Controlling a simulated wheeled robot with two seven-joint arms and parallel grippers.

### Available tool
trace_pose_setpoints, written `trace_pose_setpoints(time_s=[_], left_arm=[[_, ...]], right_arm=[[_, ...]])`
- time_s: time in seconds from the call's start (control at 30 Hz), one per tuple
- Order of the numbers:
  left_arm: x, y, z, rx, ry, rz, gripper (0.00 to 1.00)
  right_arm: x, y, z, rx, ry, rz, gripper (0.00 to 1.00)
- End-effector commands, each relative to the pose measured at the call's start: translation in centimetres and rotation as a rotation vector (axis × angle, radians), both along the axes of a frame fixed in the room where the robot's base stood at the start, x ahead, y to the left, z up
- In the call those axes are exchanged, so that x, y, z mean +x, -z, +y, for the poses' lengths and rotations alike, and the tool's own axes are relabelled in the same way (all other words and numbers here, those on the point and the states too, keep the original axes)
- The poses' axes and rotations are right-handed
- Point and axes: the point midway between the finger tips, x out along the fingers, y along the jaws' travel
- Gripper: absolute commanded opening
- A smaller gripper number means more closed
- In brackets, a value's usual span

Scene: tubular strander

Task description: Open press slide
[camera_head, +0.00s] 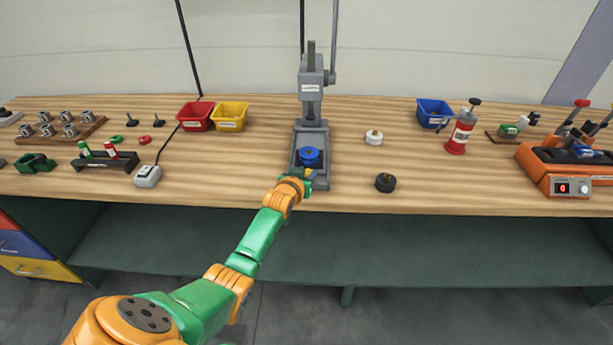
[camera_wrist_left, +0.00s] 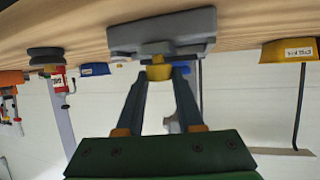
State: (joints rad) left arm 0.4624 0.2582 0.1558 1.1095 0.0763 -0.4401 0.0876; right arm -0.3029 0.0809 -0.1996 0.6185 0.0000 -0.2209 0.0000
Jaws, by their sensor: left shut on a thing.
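The grey press (camera_head: 311,85) stands upright at the middle of the bench. Its base (camera_head: 322,180) holds the slide, with a round blue part (camera_head: 309,156) on it near the front. My left gripper (camera_head: 298,174) is at the front of the base, just below the blue part. In the left wrist view, which looks upside down, my left gripper's dark fingers (camera_wrist_left: 160,78) close on a small yellow piece (camera_wrist_left: 158,71) at the front of the grey base (camera_wrist_left: 160,32); it looks like the slide's handle. The contact is hidden in the head view. My right gripper is out of view.
A black round part (camera_head: 385,182) and a white one (camera_head: 373,137) lie right of the press. Red (camera_head: 196,115) and yellow (camera_head: 230,116) bins stand left, a blue bin (camera_head: 434,112) right. The bench's front edge (camera_head: 420,210) is close and clear.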

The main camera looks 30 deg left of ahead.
Motion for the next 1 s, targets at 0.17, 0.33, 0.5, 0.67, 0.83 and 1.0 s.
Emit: trace_pose_setpoints(time_s=[0.17, 0.33, 0.5, 0.67, 0.83, 1.0], left_arm=[[0.1, -0.2, 0.0, 0.001, 0.0, -0.005, 0.0], [0.1, -0.2, 0.0, 0.001, 0.0, -0.006, 0.52], [0.1, -0.2, 0.0, 0.001, 0.0, -0.005, 0.66], [0.0, -0.2, 0.0, 0.001, 0.0, -0.005, 0.66], [-1.2, -0.9, -0.4, 0.002, 0.001, -0.004, 0.66], [-3.8, -2.0, -1.1, 0.002, 0.001, -0.006, 0.66]], right_arm=[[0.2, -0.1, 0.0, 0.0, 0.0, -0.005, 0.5], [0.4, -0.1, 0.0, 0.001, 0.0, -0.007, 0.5], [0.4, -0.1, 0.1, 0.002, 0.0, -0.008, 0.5], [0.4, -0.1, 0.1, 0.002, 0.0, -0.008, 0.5], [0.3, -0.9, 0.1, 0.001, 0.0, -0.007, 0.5], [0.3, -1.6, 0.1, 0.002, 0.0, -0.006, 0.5]])
